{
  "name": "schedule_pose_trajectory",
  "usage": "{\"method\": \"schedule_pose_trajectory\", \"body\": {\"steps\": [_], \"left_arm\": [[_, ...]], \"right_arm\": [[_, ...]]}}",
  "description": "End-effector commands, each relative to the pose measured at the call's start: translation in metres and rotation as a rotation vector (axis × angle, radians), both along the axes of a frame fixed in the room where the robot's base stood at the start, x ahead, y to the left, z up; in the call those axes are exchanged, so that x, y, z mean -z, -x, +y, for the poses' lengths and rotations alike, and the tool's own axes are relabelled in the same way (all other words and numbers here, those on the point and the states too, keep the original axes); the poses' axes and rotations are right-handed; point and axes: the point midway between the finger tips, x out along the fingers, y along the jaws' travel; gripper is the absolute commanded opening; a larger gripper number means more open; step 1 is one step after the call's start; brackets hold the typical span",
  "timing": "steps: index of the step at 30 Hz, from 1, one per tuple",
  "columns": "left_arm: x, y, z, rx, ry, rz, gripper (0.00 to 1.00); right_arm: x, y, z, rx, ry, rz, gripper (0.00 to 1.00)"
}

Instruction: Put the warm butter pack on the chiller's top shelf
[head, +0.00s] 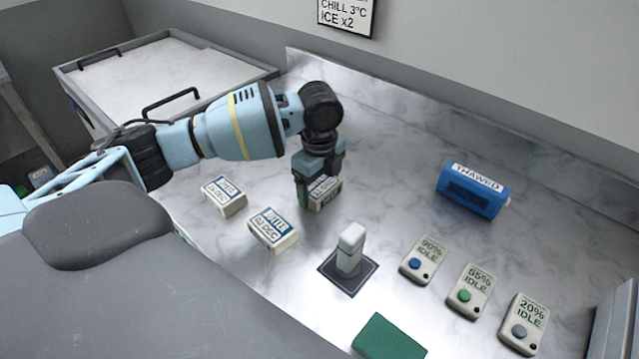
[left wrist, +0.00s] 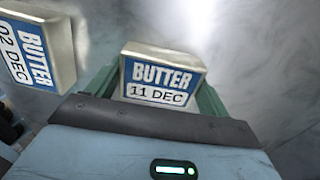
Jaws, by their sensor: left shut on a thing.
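My left gripper (head: 319,192) points down at the counter and is shut on a butter pack (head: 325,192). In the left wrist view this butter pack (left wrist: 163,77) reads "BUTTER 11 DEC" and sits between the green fingers. A second butter pack (head: 272,230), labelled "02 DEC", lies to the left and nearer; it also shows in the left wrist view (left wrist: 36,45). A third butter pack (head: 224,196) lies further left. Which pack is warm cannot be told. No chiller shelf is clearly seen; a chest with two black handles (head: 165,68) stands at the back left. My right gripper is not in view.
A white upright device (head: 349,248) stands on a dark square pad in the middle. Several small units with buttons, such as the "90% IDLE" one (head: 424,260), line the right. A blue "THAWED" pack (head: 472,191) lies at the back right. A green block (head: 389,337) lies in front.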

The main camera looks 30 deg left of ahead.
Motion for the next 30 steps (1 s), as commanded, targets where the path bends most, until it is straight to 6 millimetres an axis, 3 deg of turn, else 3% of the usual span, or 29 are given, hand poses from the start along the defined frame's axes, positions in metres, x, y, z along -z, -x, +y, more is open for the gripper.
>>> {"method": "schedule_pose_trajectory", "body": {"steps": [2,3,7,17,20,30], "left_arm": [[0.002,0.0,0.0,0.0,0.0,-0.001,0.5],[0.002,0.0,0.0,0.0,0.0,0.0,0.82],[0.002,0.0,0.0,0.0,0.0,0.0,0.99],[-0.003,0.0,0.0,0.001,0.0,-0.001,1.0],[-0.015,-0.001,0.0,0.0,0.0,-0.002,1.0],[-0.082,-0.001,-0.001,0.001,0.002,-0.004,1.0]], "right_arm": [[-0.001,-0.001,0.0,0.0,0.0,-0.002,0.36],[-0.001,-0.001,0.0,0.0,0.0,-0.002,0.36],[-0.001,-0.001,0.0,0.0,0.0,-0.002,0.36],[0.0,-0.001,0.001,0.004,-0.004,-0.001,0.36],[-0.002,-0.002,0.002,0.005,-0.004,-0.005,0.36],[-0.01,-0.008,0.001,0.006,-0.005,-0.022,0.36]]}}
